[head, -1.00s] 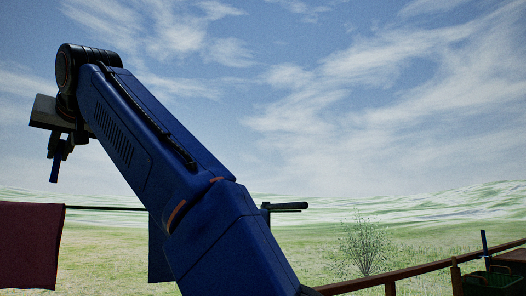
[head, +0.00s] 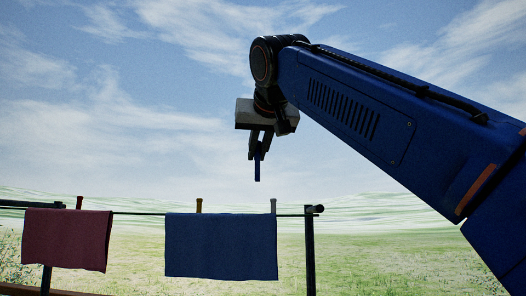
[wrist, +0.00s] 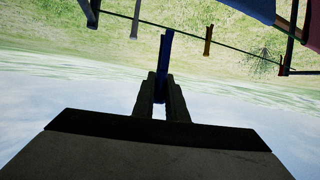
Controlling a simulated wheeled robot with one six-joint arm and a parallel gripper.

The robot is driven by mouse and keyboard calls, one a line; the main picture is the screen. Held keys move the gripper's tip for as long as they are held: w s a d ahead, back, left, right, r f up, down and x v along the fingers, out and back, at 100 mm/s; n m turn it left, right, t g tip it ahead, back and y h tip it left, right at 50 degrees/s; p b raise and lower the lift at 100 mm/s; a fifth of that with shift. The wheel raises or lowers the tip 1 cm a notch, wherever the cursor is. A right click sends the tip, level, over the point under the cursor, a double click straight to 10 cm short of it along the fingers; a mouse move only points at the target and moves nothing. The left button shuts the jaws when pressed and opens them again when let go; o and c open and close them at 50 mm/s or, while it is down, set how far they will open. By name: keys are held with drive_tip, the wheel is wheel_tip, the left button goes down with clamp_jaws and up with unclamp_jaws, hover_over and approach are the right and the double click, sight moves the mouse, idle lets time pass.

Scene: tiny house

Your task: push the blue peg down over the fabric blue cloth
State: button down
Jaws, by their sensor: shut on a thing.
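My gripper (head: 257,150) is shut on the blue peg (head: 257,171), which hangs upright below the fingers. In the wrist view the gripper (wrist: 162,82) also holds the blue peg (wrist: 165,48) between its fingers. In the head view the blue cloth (head: 220,248) hangs over the line below. The peg appears above the cloth's top edge, toward its right part, with a clear gap. A brown peg (head: 199,206) stands near the cloth's top left and a grey peg (head: 273,206) at its top right end.
A red cloth (head: 65,243) with a red peg (head: 79,202) hangs on the line to the left. A dark post (head: 310,250) stands just right of the blue cloth. A brown peg (wrist: 208,40) and a grey peg (wrist: 135,20) show in the wrist view.

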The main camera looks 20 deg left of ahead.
sight(258, 176)
drive_tip(key=shift+w+f, duration=0.1)
idle(0.3)
drive_tip(key=shift+f, duration=3.45)
drive_tip(key=shift+f, duration=2.65)
drive_tip(key=c, duration=1.7)
unclamp_jaws()
drive_tip(key=v, duration=1.7)
drive_tip(key=shift+r, duration=5.1)
